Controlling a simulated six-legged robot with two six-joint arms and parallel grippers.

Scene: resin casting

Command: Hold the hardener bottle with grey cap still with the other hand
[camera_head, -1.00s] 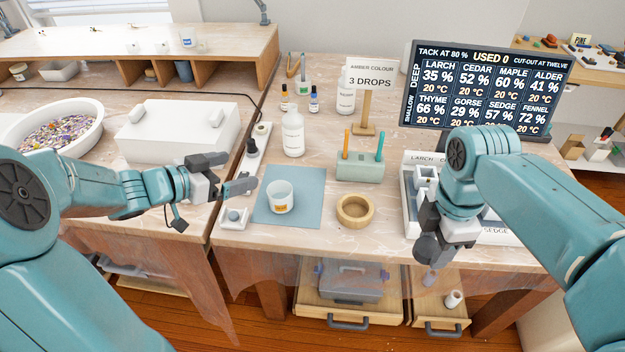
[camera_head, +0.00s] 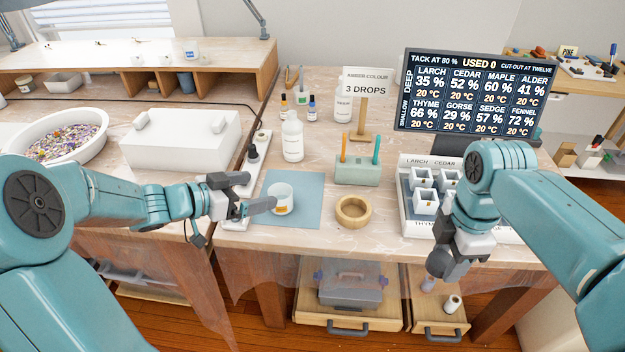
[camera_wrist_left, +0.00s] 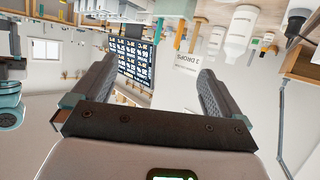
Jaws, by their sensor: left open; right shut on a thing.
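A white bottle (camera_head: 292,141) stands upright at the back of the blue mat. Another white bottle (camera_head: 343,107) stands behind it, partly hidden by the sign. Their labels are too small to read, so I cannot tell which is the hardener bottle. My left gripper (camera_head: 268,193) is open and empty, low by the cup at the mat's left side. In the left wrist view its open jaws (camera_wrist_left: 152,92) have nothing between them, and a white bottle (camera_wrist_left: 241,30) shows upside down beyond. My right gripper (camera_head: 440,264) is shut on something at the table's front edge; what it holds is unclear.
A clear cup (camera_head: 281,199) stands on the blue mat (camera_head: 307,212). A wooden ring dish (camera_head: 353,211), a green stick holder (camera_head: 357,171) and a mould tray (camera_head: 415,229) lie to the right. An open drawer (camera_head: 393,318) juts out below.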

